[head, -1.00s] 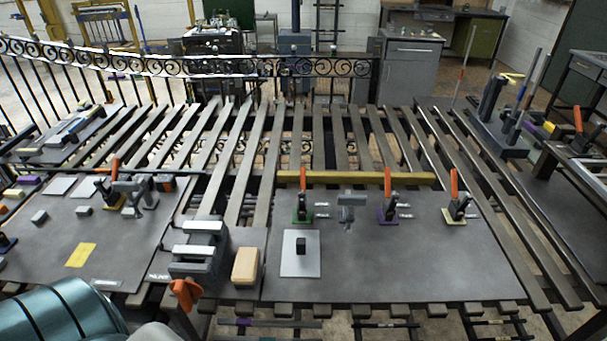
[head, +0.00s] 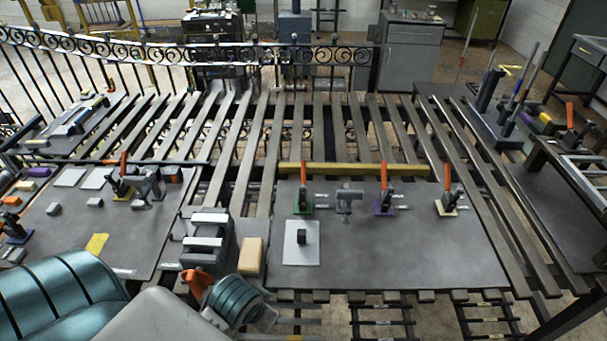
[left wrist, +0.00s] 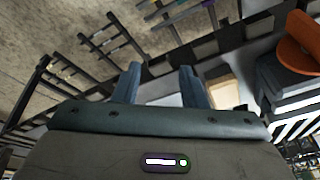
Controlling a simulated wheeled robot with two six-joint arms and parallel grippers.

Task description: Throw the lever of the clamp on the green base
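The clamp on the green base (head: 303,208) stands at the back left of the grey plate (head: 400,250) in the head view. Its orange lever (head: 303,173) points upright. My left arm comes in at the lower left, and its teal wrist part is low by the plate's front left corner, well short of the clamp. My left gripper's fingers are not visible in the head view. In the left wrist view my left gripper (left wrist: 160,85) has its two fingers apart with nothing between them. My right gripper is not in view.
A grey vise (head: 207,240) with an orange handle (head: 194,283) and a tan block (head: 251,256) stand near my left wrist. Similar clamps stand on purple (head: 384,208) and yellow (head: 446,208) bases. A yellow bar (head: 355,169) lies behind them. The plate's front is mostly clear.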

